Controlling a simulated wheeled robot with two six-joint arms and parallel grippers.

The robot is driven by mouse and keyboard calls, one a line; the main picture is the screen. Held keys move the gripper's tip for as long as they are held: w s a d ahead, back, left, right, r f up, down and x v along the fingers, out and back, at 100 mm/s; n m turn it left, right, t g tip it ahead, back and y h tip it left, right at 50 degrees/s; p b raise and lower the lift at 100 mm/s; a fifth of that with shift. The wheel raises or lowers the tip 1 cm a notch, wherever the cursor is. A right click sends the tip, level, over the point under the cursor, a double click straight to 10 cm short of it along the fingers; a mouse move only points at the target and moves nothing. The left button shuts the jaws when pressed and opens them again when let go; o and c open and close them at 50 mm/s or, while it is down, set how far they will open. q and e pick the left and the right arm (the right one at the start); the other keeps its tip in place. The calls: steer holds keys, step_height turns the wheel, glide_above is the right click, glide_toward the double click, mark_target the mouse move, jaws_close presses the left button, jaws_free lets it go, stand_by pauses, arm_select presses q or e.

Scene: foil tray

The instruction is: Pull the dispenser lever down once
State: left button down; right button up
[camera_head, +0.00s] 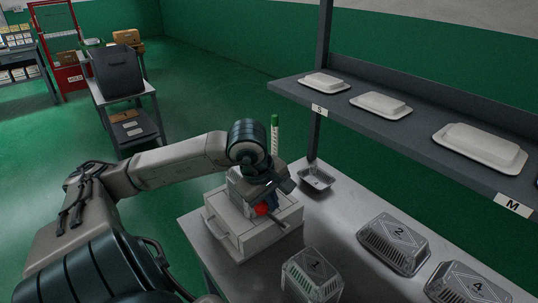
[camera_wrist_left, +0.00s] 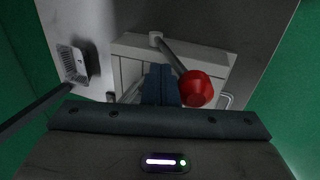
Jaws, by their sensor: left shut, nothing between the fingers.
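The dispenser (camera_head: 242,232) is a pale grey box on the work table. Its lever is a grey rod ending in a red ball knob (camera_head: 262,209), partly hidden by my left gripper (camera_head: 271,204) in the head view. In the left wrist view the red knob (camera_wrist_left: 195,88) and rod (camera_wrist_left: 174,56) show clearly, with the dispenser body (camera_wrist_left: 205,60) behind. My left gripper's dark fingers (camera_wrist_left: 161,88) are shut and empty, just left of the knob in that view. Whether they touch it I cannot tell. My right gripper is not in view.
An open foil tray (camera_head: 317,180) stands behind the dispenser by the shelf post. Lidded, numbered foil containers (camera_head: 399,241) stand on the table to the right. A dark shelf (camera_head: 405,140) with white lidded boxes overhangs the table. A green-and-white upright (camera_head: 275,135) rises behind my gripper.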

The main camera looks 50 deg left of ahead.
arm_select(q)
steer(key=shift+w+d+r+p, duration=0.2)
steer(key=shift+w+r+p, duration=0.15)
steer(key=shift+p, duration=0.4)
steer(key=shift+w, duration=0.1)
steer(key=shift+w+d+r, duration=0.1)
steer(key=shift+w, duration=0.3)
steer(key=shift+w+d+r+p, duration=0.1)
steer(key=shift+w+r+p, duration=0.1)
steer(key=shift+w+r, duration=0.25)
steer(key=shift+w+a+r+p, duration=0.15)
steer(key=shift+w+r, duration=0.15)
steer(key=shift+w, duration=0.4)
steer(key=shift+w+d+r+p, duration=0.2)
steer(key=shift+w+r, duration=0.15)
steer(key=shift+w, duration=0.2)
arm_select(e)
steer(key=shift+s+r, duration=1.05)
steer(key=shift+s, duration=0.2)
arm_select(q)
steer(key=shift+r, duration=0.1)
